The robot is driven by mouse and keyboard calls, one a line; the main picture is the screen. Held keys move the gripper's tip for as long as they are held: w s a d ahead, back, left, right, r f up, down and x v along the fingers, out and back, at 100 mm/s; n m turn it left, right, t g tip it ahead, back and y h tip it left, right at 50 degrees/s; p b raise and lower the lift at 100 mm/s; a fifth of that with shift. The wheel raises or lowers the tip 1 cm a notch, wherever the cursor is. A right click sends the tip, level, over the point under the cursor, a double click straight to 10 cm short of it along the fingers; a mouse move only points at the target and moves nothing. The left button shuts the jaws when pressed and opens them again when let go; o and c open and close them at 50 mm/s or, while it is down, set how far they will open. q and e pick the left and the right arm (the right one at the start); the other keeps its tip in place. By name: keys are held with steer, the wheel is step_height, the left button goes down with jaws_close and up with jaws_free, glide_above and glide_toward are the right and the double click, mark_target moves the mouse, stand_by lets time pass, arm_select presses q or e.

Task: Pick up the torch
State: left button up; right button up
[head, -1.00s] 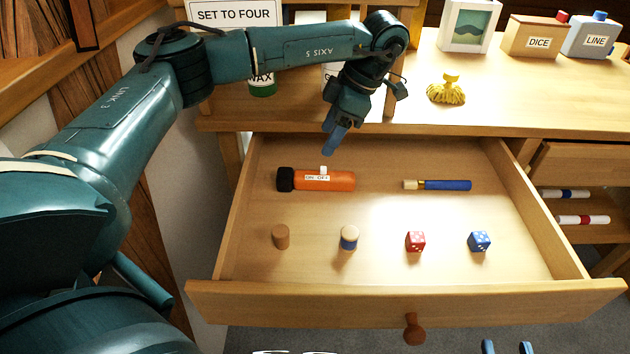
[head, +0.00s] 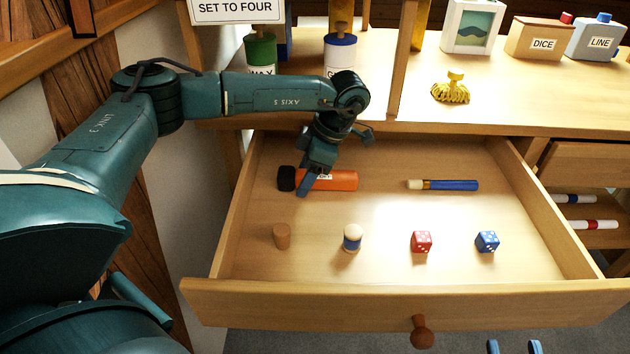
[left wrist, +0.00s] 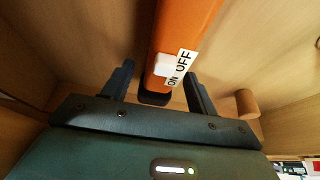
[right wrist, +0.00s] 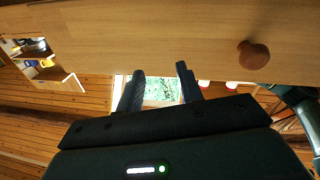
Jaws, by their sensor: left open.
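The torch (head: 343,181) is an orange cylinder with a black end, lying on its side at the back left of the open drawer. My left gripper (head: 307,190) is over the torch in the head view and hides part of it. In the left wrist view the torch (left wrist: 181,35) runs between the two open fingers (left wrist: 158,88), with its ON/OFF label and white switch facing the camera. The fingers stand apart on either side of it. My right gripper (right wrist: 158,88) is open and empty in front of the drawer; its fingertips (head: 514,347) show at the bottom of the head view.
The drawer (head: 400,303) also holds a blue stick (head: 455,185), a cork (head: 282,236), a blue-banded peg (head: 352,238), a red die (head: 421,242) and a blue die (head: 487,241). The tabletop with boxes and a yellow tassel (head: 451,88) is behind.

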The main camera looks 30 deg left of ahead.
arm_select(q)
steer(key=shift+c, duration=0.4)
steer(key=c, duration=1)
steer(key=shift+c, duration=0.3)
steer(key=shift+r, duration=0.15)
